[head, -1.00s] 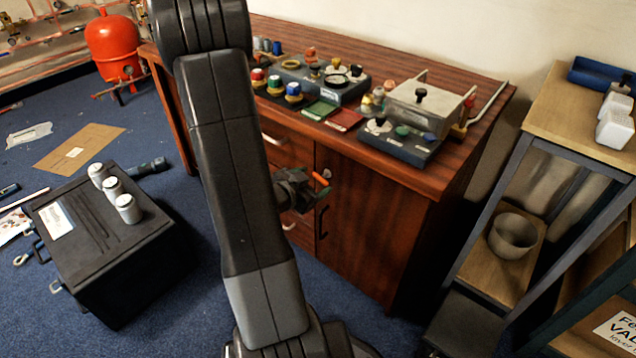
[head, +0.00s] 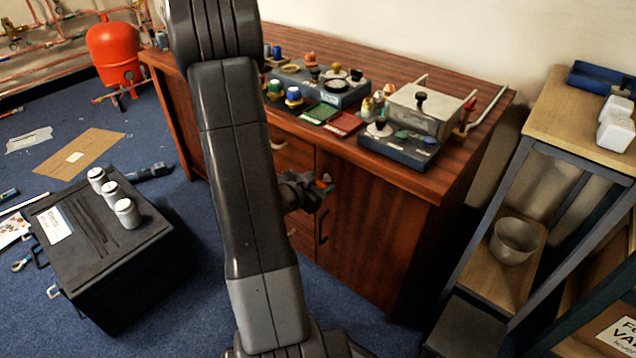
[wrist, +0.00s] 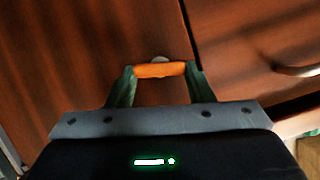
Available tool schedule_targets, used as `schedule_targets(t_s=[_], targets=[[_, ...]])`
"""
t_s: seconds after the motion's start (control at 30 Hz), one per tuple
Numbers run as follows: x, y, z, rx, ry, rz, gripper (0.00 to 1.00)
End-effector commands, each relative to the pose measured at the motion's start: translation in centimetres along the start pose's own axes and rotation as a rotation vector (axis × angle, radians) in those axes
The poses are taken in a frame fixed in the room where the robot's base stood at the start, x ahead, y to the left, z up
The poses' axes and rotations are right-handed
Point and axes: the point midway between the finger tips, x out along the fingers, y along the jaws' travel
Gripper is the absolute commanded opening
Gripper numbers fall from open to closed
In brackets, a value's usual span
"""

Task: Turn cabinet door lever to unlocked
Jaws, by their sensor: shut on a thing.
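The cabinet (head: 365,225) has a reddish-brown wooden door that looks closed. The orange lever (wrist: 160,70) sits on the door face with a pale round fitting (wrist: 160,59) just behind it. In the wrist view the lever lies nearly level across the picture. My gripper (head: 322,186) is at the upper left part of the door. Its two green fingers are shut on the lever, one at each end of it. In the head view the fingers hide most of the lever.
A dark door handle (head: 322,226) hangs just below my gripper. Drawers with pale handles (head: 278,144) are to the left. The cabinet top holds valves and boxes (head: 398,147). A black case (head: 110,245) stands on the floor at left, a shelf unit (head: 540,130) at right.

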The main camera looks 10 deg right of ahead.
Motion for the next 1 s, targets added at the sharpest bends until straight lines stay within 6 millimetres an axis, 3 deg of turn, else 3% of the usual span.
schedule_targets(t_s=[0.5,0.87,0.9,1.0], targets=[[-0.10,-0.37,-0.22,-0.218,0.000,0.091,0.24],[0.00,-0.32,-0.02,-0.232,0.002,0.095,0.24],[0.00,-0.32,-0.02,-0.232,0.002,0.095,0.51],[0.00,-0.32,-0.01,-0.231,0.001,0.095,0.69]])
